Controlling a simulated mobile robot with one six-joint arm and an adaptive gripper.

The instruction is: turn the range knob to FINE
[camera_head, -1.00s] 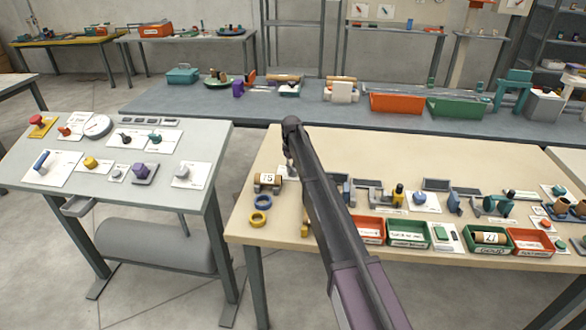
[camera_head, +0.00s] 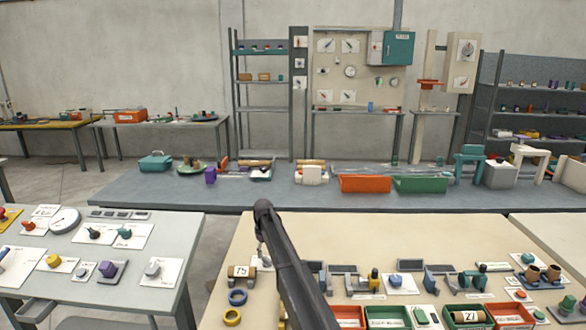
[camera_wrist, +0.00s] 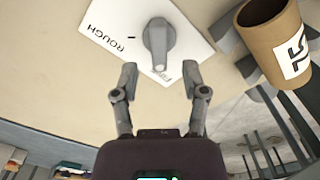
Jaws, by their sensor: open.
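The range knob (camera_wrist: 157,40) is a grey knob with a long raised grip, on a white card (camera_wrist: 115,22) in the wrist view. The word ROUGH is printed on the card to the knob's left. A small word, partly hidden and hard to read, shows by the knob's lower end. My gripper (camera_wrist: 160,69) is open and empty, its two fingertips spread on either side just below the knob's lower end. I cannot tell whether they touch the card. In the head view my gripper (camera_head: 262,252) is low over the cream table's left part; my arm hides the knob there.
A brown roll (camera_wrist: 268,42) marked 75 lies close right of the card; it also shows in the head view (camera_head: 240,272). Blue (camera_head: 237,297) and yellow (camera_head: 232,317) rings lie in front of it. Small fixtures and bins stand to the right. The cream table's back part (camera_head: 380,232) is clear.

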